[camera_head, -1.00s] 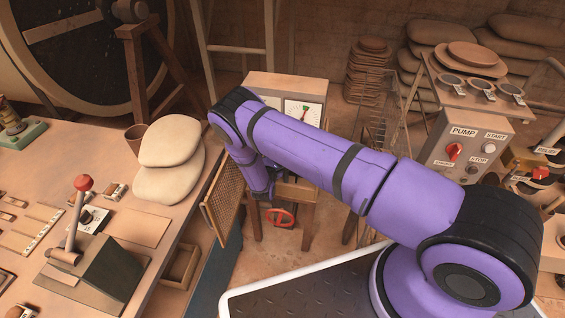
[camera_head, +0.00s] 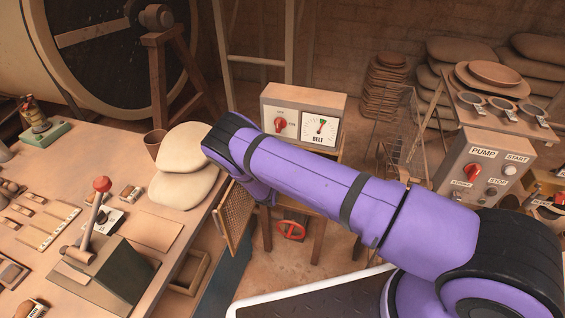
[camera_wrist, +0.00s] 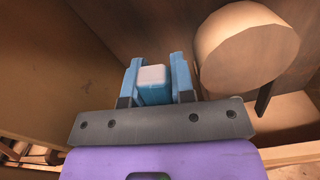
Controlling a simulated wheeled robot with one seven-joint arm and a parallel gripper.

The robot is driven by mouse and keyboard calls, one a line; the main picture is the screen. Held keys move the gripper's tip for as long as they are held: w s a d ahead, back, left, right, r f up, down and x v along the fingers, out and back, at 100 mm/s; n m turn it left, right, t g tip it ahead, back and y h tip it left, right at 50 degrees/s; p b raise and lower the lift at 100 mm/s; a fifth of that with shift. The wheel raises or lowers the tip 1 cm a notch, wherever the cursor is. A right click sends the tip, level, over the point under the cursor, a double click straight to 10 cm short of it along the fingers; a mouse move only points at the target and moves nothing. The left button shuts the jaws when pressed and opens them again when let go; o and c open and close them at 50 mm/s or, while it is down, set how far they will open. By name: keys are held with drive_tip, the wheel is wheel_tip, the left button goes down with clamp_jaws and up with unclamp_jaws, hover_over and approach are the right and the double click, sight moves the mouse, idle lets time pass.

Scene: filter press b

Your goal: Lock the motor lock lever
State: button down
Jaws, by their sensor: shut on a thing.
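In the wrist view, my gripper (camera_wrist: 157,82) has its two blue fingers shut on a blue block with a pale top (camera_wrist: 152,86). I cannot tell whether this block is part of the motor lock lever. In the head view my gripper is hidden beyond my purple arm, low behind the left table's edge. A lever with a red knob (camera_head: 101,185) stands tilted on a dark base on that table, away from my arm. No label marking a motor lock lever can be read.
A pale brown cylinder (camera_wrist: 246,46) is close to the right of my gripper in the wrist view. A brown panel (camera_wrist: 62,75) lies to the left. In the head view, a woven panel (camera_head: 234,218) and a red handwheel (camera_head: 290,230) are near my forearm. A pump box (camera_head: 484,166) stands right.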

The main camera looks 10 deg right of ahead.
idle(0.3)
drive_tip(key=c, duration=1)
unclamp_jaws()
drive_tip(key=shift+o, duration=0.2)
